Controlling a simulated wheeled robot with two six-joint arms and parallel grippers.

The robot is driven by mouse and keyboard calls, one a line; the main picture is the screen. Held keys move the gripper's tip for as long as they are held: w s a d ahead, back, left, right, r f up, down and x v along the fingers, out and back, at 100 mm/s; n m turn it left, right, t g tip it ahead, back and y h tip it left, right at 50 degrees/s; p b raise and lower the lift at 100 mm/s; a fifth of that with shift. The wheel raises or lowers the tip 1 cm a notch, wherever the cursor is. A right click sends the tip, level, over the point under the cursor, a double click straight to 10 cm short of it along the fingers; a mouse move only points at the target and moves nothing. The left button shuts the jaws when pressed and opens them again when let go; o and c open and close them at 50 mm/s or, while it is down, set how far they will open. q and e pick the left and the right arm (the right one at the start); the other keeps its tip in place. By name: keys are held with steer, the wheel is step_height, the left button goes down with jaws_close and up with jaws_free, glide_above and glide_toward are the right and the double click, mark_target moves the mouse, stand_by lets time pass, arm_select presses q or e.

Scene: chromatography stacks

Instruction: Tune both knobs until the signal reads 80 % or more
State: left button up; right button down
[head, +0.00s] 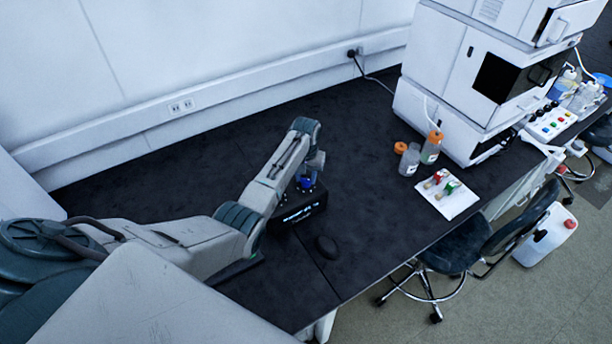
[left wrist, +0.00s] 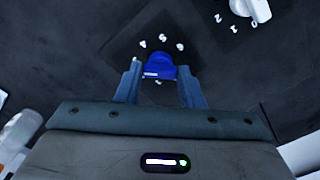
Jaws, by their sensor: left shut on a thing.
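A black box (head: 313,211) stands on the dark bench, with a small lit display (head: 298,214) on its front; its reading is too small to make out. A blue knob (left wrist: 160,67) with small white marks around it sits between the two fingers of my left gripper (left wrist: 160,82), which is shut on it. The blue knob also shows in the head view (head: 307,184), below my left gripper. A white knob (left wrist: 252,8) with numbers beside it is partly cut off at the top right of the left wrist view. My right gripper is not in view.
Bottles with orange caps (head: 431,149) and a white tray of vials (head: 455,203) stand to the right, beside a tall white instrument (head: 450,80). The bench behind the box is clear.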

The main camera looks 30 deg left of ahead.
mark_target(306, 179)
arm_select(q)
steer(key=shift+r, duration=0.1)
steer(key=o, duration=1)
step_height(306, 179, up, 11)
steer(key=b, duration=0.3)
steer(key=shift+f, duration=0.2)
